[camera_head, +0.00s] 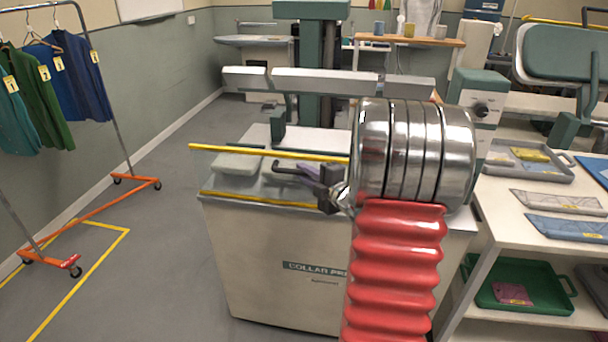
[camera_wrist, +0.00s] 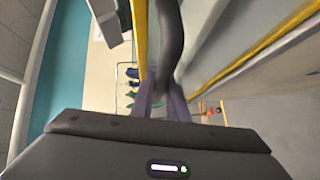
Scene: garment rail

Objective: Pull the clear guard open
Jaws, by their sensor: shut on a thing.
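The clear guard (camera_head: 240,152) is on the front of the collar press, most easily seen by its yellow upper edge. A second yellow strip (camera_head: 255,200) runs lower along the press front. A dark bar handle (camera_head: 284,165) sticks out near the guard's right part. My gripper (camera_head: 310,172) is shut on this handle, its purple fingers on either side. In the wrist view the dark handle (camera_wrist: 170,35) runs up from between the fingers (camera_wrist: 162,98), with yellow edges on both sides. My arm hides the guard's right end.
The collar press body (camera_head: 270,265) stands in front. A garment rail (camera_head: 105,85) with several clothes is at left, near yellow floor lines. A white shelf table (camera_head: 500,225) with trays is at right. The floor between rail and press is clear.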

